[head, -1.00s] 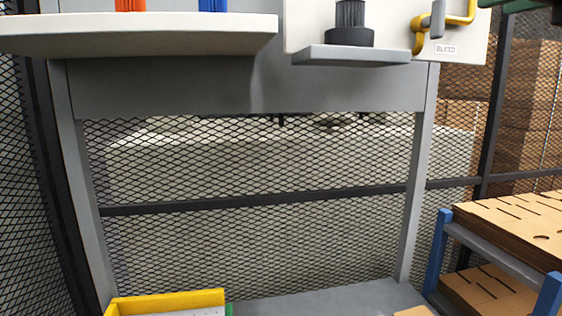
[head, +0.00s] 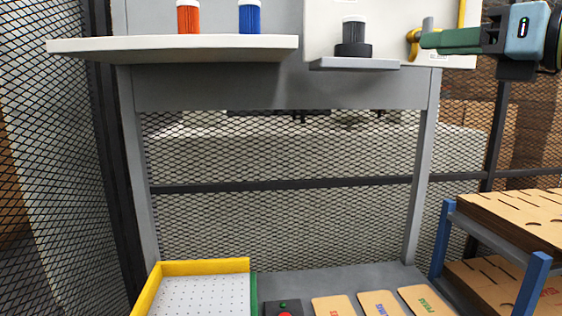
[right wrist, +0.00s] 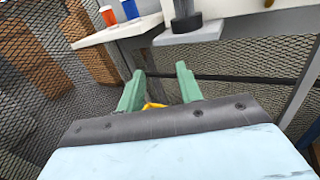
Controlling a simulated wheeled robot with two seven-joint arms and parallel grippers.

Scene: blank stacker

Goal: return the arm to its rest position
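My right gripper (head: 424,40) shows at the upper right of the head view, with its green fingers pointing left. It overlaps the yellow lever (head: 413,42) with a grey grip on the white panel in the picture; I cannot tell if they touch. In the right wrist view the two green fingers of my right gripper (right wrist: 160,70) stand apart with nothing held between them. A small yellow part (right wrist: 152,105) shows behind the gap, and I cannot tell what it belongs to. My left gripper is not in view.
A white shelf (head: 170,50) bears an orange cup (head: 188,18) and a blue cup (head: 250,18). A black-based cylinder (head: 353,40) stands on a small grey shelf (head: 355,64). Below are a yellow-edged tray (head: 205,266), cardboard pieces (head: 380,302) and a blue-posted rack (head: 535,285). Mesh fencing surrounds this.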

